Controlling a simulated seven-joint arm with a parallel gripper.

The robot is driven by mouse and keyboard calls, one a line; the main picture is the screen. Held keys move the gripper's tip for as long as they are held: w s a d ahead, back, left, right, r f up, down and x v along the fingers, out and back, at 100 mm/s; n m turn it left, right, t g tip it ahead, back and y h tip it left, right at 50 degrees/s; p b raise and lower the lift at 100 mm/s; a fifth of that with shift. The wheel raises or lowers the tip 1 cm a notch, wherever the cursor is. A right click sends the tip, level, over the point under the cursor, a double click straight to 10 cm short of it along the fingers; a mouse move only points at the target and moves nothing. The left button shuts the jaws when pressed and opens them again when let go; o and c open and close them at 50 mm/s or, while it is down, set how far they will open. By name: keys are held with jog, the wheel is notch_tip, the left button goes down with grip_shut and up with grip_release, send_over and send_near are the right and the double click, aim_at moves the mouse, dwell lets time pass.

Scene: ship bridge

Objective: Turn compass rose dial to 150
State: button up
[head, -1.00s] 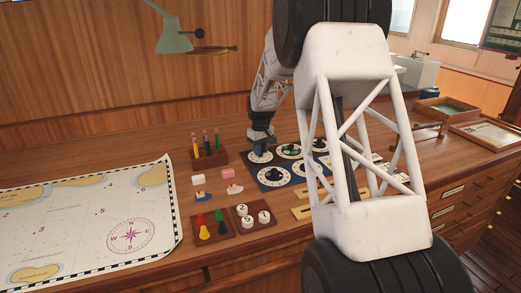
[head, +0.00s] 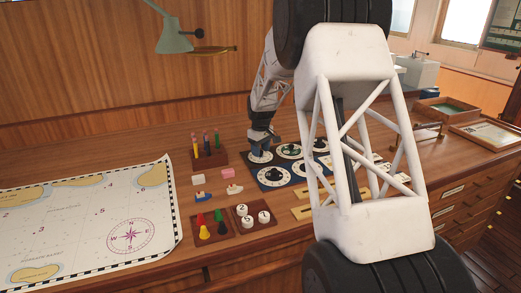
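A group of white round dials with dark knobs sits on dark blue panels on the desk. One dial (head: 274,175) is at the front left, one (head: 289,151) is in the back row, and one (head: 258,158) is at the back left. Which of them is the compass rose dial is too small to tell. My gripper (head: 261,152) points down at the back-left dial and hides its knob. Whether it touches the knob, and whether its fingers are open or shut, I cannot tell. My arm hides the dials further right, and the dial readings are too small to read.
A pencil rack (head: 208,158) stands left of the dials. A chart (head: 85,215) covers the desk's left. A green lamp (head: 174,40) hangs above.

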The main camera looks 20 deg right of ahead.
dwell(0.3)
jog(key=shift+r, duration=3.9)
jog(key=shift+s+a+r, duration=0.25)
jog(key=shift+s+r, duration=0.15)
jog(key=shift+s, duration=0.1)
jog(key=s+a+r+m, duration=0.1)
jog(key=s+a+r, duration=0.3)
jog(key=s, duration=0.5)
jog(key=s+a+r+m+t, duration=0.1)
jog(key=s+a+r, duration=0.2)
jog(key=s, duration=0.5)
jog(key=s+a+r+m, duration=0.1)
jog(key=s+a+r, duration=0.3)
jog(key=s, duration=0.5)
jog(key=s+a+f+m, duration=0.1)
jog(key=s+a+f, duration=0.1)
jog(key=s, duration=1.2)
jog(key=s+a+f+m+t, duration=0.1)
jog(key=s+a+f, duration=0.2)
jog(key=s, duration=1.1)
jog(key=shift+t, duration=0.3)
